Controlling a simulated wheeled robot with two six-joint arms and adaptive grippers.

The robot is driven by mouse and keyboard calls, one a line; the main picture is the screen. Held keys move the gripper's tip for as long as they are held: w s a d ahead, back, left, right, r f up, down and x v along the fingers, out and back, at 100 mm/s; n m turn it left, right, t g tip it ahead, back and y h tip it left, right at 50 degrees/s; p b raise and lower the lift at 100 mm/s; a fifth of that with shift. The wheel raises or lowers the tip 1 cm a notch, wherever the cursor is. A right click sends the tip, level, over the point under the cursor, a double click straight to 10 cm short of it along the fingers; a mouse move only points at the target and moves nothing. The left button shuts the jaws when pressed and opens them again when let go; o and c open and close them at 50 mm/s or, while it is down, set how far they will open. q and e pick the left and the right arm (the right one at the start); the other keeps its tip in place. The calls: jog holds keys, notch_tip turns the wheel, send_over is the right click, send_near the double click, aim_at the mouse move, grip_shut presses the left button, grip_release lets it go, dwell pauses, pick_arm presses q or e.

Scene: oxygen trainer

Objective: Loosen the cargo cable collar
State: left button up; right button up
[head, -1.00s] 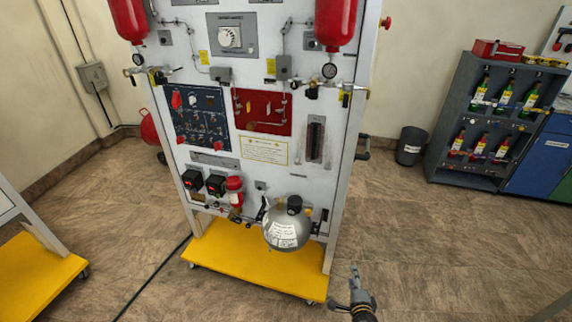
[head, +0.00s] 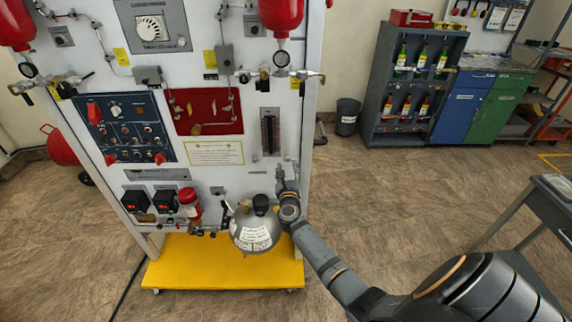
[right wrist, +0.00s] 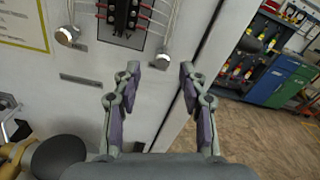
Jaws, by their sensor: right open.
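My right gripper (head: 287,172) is in front of the lower right part of the trainer panel (head: 215,175). In the right wrist view its two fingers (right wrist: 160,72) are apart, with nothing between them. Beyond the fingertips, the panel carries a black terminal block (right wrist: 123,15) with several thin cables. Two round silver collar-like ends sit below it, one at left (right wrist: 67,36) and one at right (right wrist: 165,58). The right one appears between the fingertips, apart from them. I cannot tell which is the cargo cable collar. My left gripper is not in view.
A silver round tank (head: 254,232) stands low on the panel, close to the gripper. A yellow base (head: 220,262) lies under the trainer. A shelf of bottles (head: 410,85) and a dark bin (head: 346,117) stand at the back right. The floor between is clear.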

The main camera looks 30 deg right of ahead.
aim_at(288, 159)
jog(key=shift+x, duration=1)
jog(key=shift+d+r, duration=0.1)
jog(key=shift+d, duration=0.15)
jog(key=shift+w, duration=0.15)
jog(key=shift+c, duration=0.3)
grip_shut()
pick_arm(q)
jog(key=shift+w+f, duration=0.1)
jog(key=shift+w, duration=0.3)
